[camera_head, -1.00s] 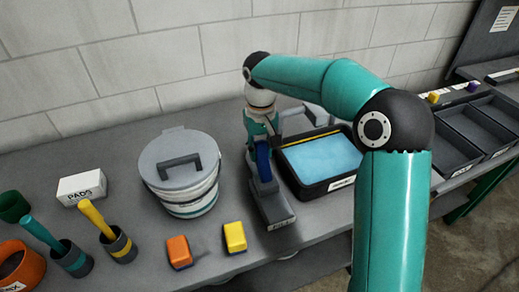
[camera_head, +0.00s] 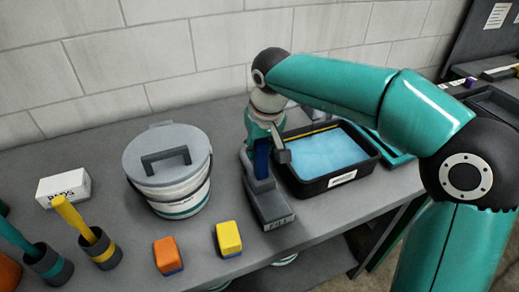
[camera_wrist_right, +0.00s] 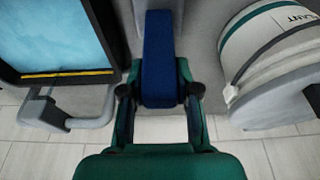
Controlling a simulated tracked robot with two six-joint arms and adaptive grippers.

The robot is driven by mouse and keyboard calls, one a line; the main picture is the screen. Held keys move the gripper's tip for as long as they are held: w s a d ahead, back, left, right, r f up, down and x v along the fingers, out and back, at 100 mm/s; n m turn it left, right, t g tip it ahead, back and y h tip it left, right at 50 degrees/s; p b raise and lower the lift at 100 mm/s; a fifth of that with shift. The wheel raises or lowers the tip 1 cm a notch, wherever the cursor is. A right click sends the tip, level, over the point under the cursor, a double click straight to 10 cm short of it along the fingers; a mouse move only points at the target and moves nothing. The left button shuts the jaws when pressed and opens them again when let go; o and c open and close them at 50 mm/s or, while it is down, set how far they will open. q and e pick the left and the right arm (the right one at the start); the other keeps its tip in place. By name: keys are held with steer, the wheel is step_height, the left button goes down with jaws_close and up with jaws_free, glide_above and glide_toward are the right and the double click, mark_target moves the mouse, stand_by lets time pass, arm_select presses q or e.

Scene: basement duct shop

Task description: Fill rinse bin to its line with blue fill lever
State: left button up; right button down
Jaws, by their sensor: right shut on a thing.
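The blue fill lever (camera_head: 262,160) stands upright on a grey base (camera_head: 268,203) labelled FILL. My right gripper (camera_head: 266,135) is shut on the lever's upper part. In the right wrist view the blue lever (camera_wrist_right: 158,62) sits between the fingers of my right gripper (camera_wrist_right: 160,92). The black rinse bin (camera_head: 342,178) stands just right of the base and holds light blue water (camera_head: 325,155). A yellow line (camera_wrist_right: 65,74) runs along its inner wall, and the water's edge lies close below it. A grey pipe (camera_wrist_right: 78,121) is beside the bin. My left gripper is not in view.
A lidded grey-white bucket (camera_head: 170,185) stands close left of the lever. Orange (camera_head: 167,254) and yellow (camera_head: 228,238) blocks lie in front. Handled tools in cups (camera_head: 104,250) and a PADS box (camera_head: 64,187) are farther left. A wall (camera_head: 200,50) closes the back.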

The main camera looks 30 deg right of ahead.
steer(key=shift+s+a+f, duration=0.1)
steer(key=shift+s, duration=0.25)
steer(key=c, duration=0.8)
jaws_free()
steer(key=shift+s, duration=0.15)
steer(key=shift+c, duration=0.2)
steer(key=shift+r, duration=0.2)
steer(key=v, duration=1.1)
steer(key=shift+r, duration=0.35)
